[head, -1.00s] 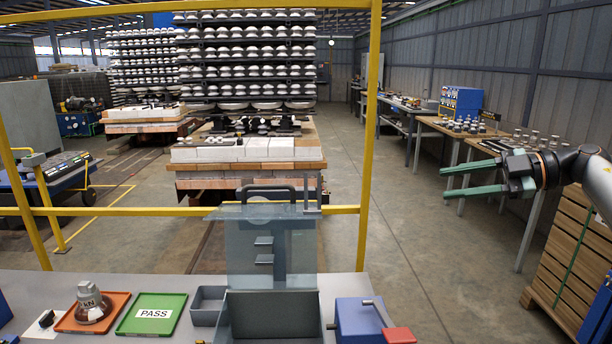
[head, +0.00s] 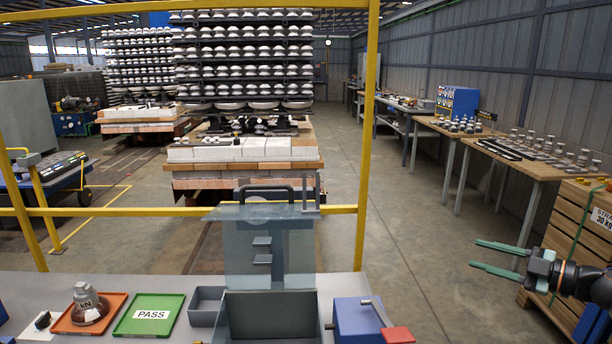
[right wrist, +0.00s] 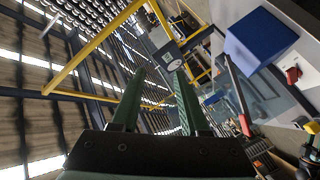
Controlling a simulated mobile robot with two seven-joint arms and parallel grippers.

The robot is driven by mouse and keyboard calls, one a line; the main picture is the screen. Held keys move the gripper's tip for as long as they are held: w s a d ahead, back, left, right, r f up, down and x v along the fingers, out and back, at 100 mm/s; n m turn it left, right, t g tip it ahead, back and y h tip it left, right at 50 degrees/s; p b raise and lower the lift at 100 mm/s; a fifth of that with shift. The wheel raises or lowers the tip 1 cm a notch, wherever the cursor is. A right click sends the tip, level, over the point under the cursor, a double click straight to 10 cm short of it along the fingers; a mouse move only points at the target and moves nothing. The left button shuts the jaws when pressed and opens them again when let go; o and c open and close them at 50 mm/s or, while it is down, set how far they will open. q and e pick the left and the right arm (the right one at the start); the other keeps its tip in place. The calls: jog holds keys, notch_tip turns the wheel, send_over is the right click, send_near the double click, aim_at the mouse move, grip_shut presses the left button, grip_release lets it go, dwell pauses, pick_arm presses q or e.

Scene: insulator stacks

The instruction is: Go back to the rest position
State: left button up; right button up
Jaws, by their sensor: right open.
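My right gripper (head: 492,258) is at the right of the head view, over the floor to the right of the grey workbench (head: 350,285). Its two green fingers are apart, with nothing between them. They also show in the right wrist view (right wrist: 160,85), open and empty. My left gripper is not in the head view. On the workbench, an insulator (head: 87,304) marked kN sits on the orange tray (head: 62,323). The green PASS tray (head: 150,328) beside it holds no part.
A grey box with a clear raised guard (head: 285,240) stands mid-bench. A blue block with a red-ended lever (head: 355,320) is right of it. A yellow frame (head: 366,130) rises behind the bench. Wooden crates (head: 570,250) stand behind my right arm.

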jog(key=s+a+f+m+h, duration=0.1)
jog(key=s+f+m+h, duration=0.1)
jog(key=s+f, duration=0.35)
jog(key=s+a+f+m+t+h, duration=0.1)
jog(key=s+f+m+h, duration=0.1)
jog(key=f, duration=0.7)
jog(key=s+f+m+h, duration=0.2)
jog(key=s+f, duration=0.2)
jog(key=f, duration=0.4)
jog(key=s+f+m+g+h, duration=0.1)
jog(key=s+f+g, duration=0.1)
jog(key=s+f, duration=0.35)
jog(key=s+f+g+h, duration=0.1)
jog(key=s+f+h, duration=0.1)
jog(key=s, duration=0.6)
jog(key=s+f+m+g+h, duration=0.1)
jog(key=s+f+g, duration=0.1)
jog(key=s+f, duration=0.35)
jog(key=s+a+m, duration=0.2)
jog(key=a+m, duration=0.2)
jog(key=a, duration=0.6)
jog(key=s+a+m+t+y+p, duration=0.1)
jog(key=a+m, duration=0.3)
jog(key=a, duration=0.5)
jog(key=shift+s+a+r, duration=0.3)
jog(key=shift+s+a, duration=0.05)
jog(key=shift+s, duration=0.2)
